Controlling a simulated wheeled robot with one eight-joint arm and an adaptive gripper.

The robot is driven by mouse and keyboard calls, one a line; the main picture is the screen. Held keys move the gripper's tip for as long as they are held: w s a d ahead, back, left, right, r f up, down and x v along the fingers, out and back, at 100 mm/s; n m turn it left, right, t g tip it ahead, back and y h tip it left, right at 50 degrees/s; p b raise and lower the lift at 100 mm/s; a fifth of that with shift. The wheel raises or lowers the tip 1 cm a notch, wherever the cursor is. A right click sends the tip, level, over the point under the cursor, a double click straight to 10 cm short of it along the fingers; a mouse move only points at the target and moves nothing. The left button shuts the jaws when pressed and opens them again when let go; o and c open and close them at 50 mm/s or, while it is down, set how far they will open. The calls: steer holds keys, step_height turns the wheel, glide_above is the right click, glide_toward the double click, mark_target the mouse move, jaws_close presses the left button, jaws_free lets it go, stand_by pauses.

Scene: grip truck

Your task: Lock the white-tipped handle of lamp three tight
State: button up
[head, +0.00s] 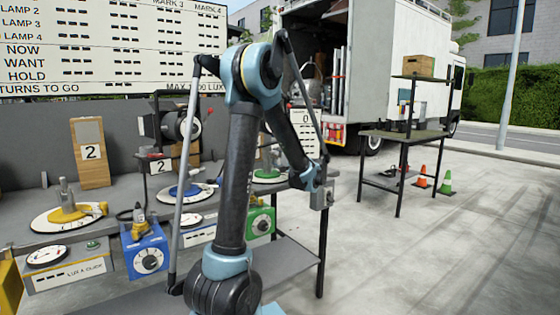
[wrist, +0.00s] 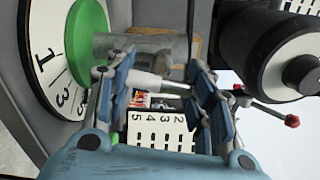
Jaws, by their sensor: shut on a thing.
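In the wrist view, my gripper (wrist: 158,82) has its two blue fingers on either side of a pale, white-ended handle (wrist: 150,80) and is shut on it. The handle lies beside a grey metal post (wrist: 150,46) that stands on a green disc (wrist: 88,32). A white numbered dial (wrist: 38,50) surrounds the disc. The black lamp head (wrist: 268,50) is at the upper right, with a red-tipped handle (wrist: 291,120) below it. In the head view, lamp three's green disc (head: 270,175) shows partly behind my arm, and my fingers cannot be made out.
A scoreboard (head: 100,45) stands behind. A side table (head: 400,137) and cones (head: 446,182) are at right. Open pavement lies between.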

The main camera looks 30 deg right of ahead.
steer(key=m, duration=0.7)
steer(key=shift+f, duration=0.1)
steer(key=m, duration=0.7)
steer(key=shift+a, duration=0.1)
stand_by(0.5)
steer(key=o, duration=1.1)
steer(key=shift+s, duration=0.1)
steer(key=s, duration=0.7)
steer(key=s+d, duration=0.1)
steer(key=s, duration=0.3)
steer(key=shift+s, duration=0.3)
